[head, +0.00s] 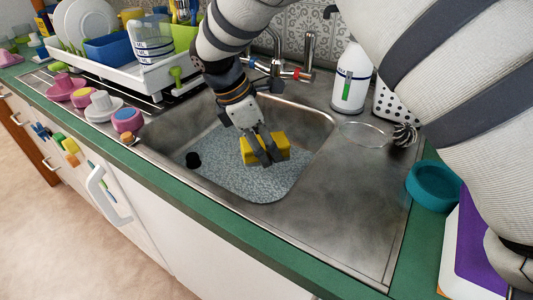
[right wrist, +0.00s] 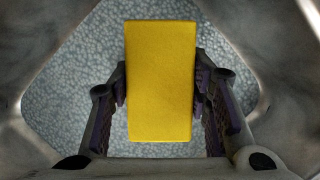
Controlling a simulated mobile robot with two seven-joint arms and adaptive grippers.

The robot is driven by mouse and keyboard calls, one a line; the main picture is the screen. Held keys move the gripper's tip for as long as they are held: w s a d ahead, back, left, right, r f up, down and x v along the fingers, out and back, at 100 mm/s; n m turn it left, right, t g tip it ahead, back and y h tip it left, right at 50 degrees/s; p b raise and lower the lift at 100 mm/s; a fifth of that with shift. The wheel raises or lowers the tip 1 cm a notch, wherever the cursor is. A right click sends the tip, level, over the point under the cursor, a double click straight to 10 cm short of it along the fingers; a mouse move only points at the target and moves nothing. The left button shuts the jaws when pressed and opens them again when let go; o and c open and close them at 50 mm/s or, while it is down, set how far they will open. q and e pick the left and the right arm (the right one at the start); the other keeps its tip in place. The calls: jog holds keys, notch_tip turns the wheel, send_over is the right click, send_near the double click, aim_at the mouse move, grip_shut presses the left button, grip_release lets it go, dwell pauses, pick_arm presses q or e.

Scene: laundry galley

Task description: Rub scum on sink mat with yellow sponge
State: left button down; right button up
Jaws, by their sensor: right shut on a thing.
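My right gripper (head: 263,152) reaches down into the metal sink (head: 312,112) and is shut on the yellow sponge (head: 280,146). In the right wrist view the sponge (right wrist: 160,80) sits upright between both fingers of the gripper (right wrist: 160,90). The pebbly grey sink mat (head: 230,170) covers the basin floor below it. Whether the sponge touches the mat I cannot tell. No scum stands out on the mat; the sponge and gripper hide part of it. My left gripper is not in view.
A faucet (head: 308,52) and a white bottle (head: 351,77) stand behind. A white dish rack (head: 130,72) is at left, a teal bowl (head: 434,184) at right. The drainboard's front right is clear.

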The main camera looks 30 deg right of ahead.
jog(key=shift+r, duration=1.55)
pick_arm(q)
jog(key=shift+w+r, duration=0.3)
